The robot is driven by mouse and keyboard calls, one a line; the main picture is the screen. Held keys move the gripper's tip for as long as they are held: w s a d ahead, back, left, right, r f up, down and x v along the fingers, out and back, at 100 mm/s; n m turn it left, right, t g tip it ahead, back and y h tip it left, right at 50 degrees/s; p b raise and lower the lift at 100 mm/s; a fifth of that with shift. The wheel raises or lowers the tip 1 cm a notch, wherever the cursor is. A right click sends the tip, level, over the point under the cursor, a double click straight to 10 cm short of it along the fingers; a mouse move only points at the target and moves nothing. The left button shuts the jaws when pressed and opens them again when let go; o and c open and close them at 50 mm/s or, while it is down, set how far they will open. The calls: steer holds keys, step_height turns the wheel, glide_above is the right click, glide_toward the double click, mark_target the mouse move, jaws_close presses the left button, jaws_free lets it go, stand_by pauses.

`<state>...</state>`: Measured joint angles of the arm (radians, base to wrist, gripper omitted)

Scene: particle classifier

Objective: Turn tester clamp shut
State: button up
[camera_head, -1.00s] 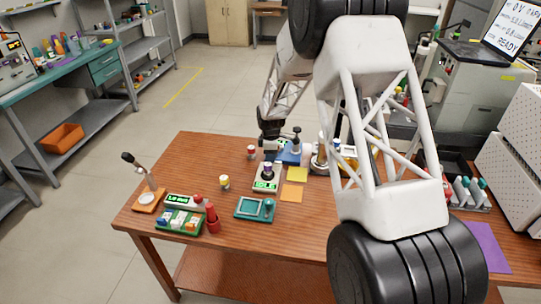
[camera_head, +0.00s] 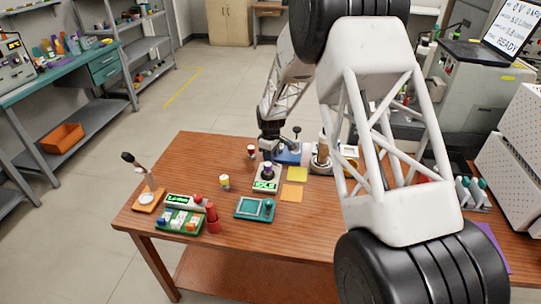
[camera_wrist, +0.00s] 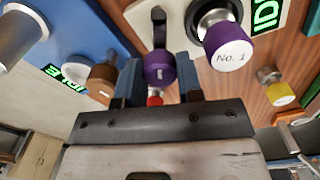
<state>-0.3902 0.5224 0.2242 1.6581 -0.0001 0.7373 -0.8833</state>
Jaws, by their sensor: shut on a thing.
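The tester is a cream-white box with a green display (camera_head: 265,185) in the middle of the table. In the wrist view its edge (camera_wrist: 190,10) is at the top. A purple-capped vial marked "No. 1" (camera_wrist: 228,45) stands upright in it. The clamp is a black lever (camera_wrist: 158,25) with a purple knob (camera_wrist: 160,68) beside the vial. My gripper (camera_wrist: 158,72) has one finger on each side of this knob and is shut on it. In the head view, my gripper (camera_head: 271,150) is at the tester's back edge, and the clamp lever is mostly hidden.
A blue device (camera_head: 290,155) with a lever stands close behind; its brown knob (camera_wrist: 102,78) is near my left finger. A red-capped vial (camera_head: 251,152) and a yellow-capped vial (camera_head: 224,182) stand nearby. Yellow (camera_head: 297,174) and orange (camera_head: 292,192) pads lie to the right.

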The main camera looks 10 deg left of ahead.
steer(key=m, duration=1.2)
steer(key=shift+a+r+m, duration=0.1)
steer(key=shift+m, duration=0.3)
steer(key=o, duration=0.6)
steer(key=shift+o, duration=0.2)
steer(key=shift+r, duration=0.1)
steer(key=shift+r, duration=3.8)
